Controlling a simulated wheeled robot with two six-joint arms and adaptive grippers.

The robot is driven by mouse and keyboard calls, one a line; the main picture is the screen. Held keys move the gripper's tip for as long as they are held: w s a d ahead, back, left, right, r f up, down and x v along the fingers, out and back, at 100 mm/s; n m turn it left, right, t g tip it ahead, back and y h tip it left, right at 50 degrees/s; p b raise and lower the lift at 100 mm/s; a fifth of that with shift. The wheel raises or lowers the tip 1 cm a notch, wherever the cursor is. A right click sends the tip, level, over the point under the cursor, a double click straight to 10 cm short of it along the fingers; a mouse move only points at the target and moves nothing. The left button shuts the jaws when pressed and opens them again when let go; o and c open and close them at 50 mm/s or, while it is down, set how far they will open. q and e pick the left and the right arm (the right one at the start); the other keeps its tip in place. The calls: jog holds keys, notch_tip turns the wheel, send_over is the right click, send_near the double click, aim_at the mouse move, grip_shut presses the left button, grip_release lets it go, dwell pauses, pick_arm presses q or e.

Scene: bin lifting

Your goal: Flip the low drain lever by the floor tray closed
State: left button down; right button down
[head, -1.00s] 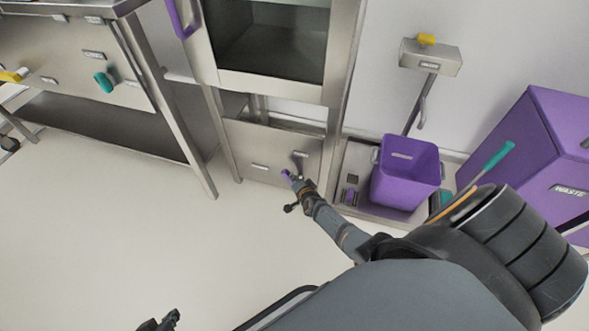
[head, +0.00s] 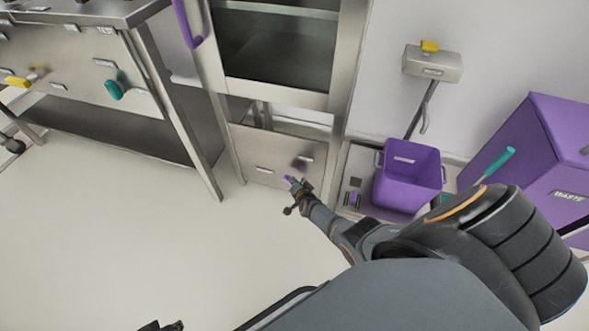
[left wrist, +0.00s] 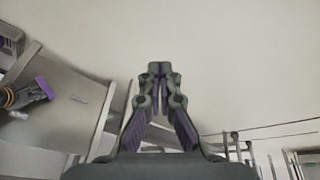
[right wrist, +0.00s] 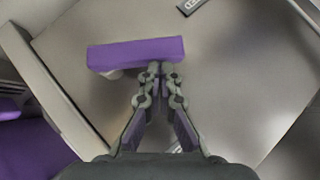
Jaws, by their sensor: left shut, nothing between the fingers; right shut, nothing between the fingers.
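The low drain lever has a purple handle (head: 288,179), low on the steel panel (head: 265,155) under the cabinet. In the right wrist view the purple handle (right wrist: 135,54) lies nearly level across the picture, in front of the panel. My right gripper (right wrist: 160,68) is shut and empty, its tips at the handle's lower edge near its right end; I cannot tell whether they touch. It also shows in the head view (head: 296,187). My left gripper (left wrist: 159,70) is shut and empty, over bare floor; only its tip shows at the head view's bottom edge (head: 165,326).
A steel floor tray (head: 364,166) with a purple bin (head: 408,188) stands right of the panel. A larger purple waste container (head: 535,150) is at far right. A steel bench (head: 75,85) with yellow and teal handles is at left. Open floor lies in front.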

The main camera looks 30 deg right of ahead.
aim_at(286, 182)
jog(key=shift+w+a+f+b, duration=1)
jog(key=shift+w+f+b, duration=0.15)
jog(key=shift+f+b, duration=0.15)
pick_arm(q)
jog(key=w+r+t+b, duration=0.1)
jog(key=w+r+t, duration=0.4)
jog(key=w, duration=0.6)
jog(key=shift+a+r+t, duration=0.15)
jog(key=shift+a+t, duration=0.15)
jog(key=shift+t, duration=0.6)
pick_arm(e)
jog(key=shift+w+a+f, duration=0.2)
jog(key=shift+w+f, duration=0.1)
pick_arm(q)
jog(key=shift+w, duration=0.1)
